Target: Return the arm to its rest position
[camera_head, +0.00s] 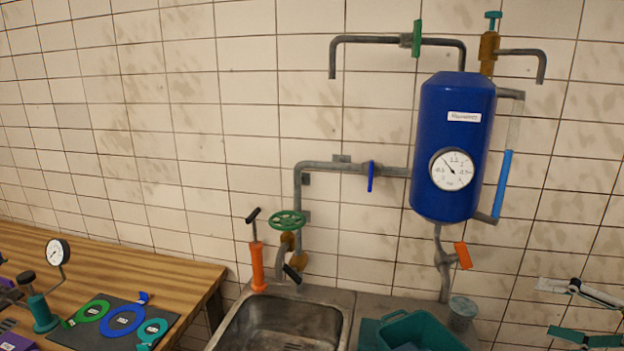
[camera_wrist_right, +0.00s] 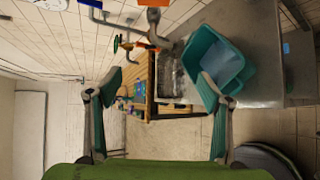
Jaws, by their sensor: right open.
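My right gripper (camera_head: 547,308) is at the right edge of the head view, in front of the tiled wall. Its two fingers with teal pads are spread apart, with nothing between them. In the right wrist view the right gripper (camera_wrist_right: 158,82) also shows open and empty, with a finger on each side. A teal tub (camera_wrist_right: 222,62) and the sink (camera_wrist_right: 172,75) appear beyond the fingers. My left gripper is not in view.
A blue tank (camera_head: 450,120) with a gauge and grey pipes hangs on the wall. Below are a sink (camera_head: 283,325), a teal tub (camera_head: 415,330) and a grey cup (camera_head: 462,312). A wooden table (camera_head: 150,270) with tools and colored rings stands at left.

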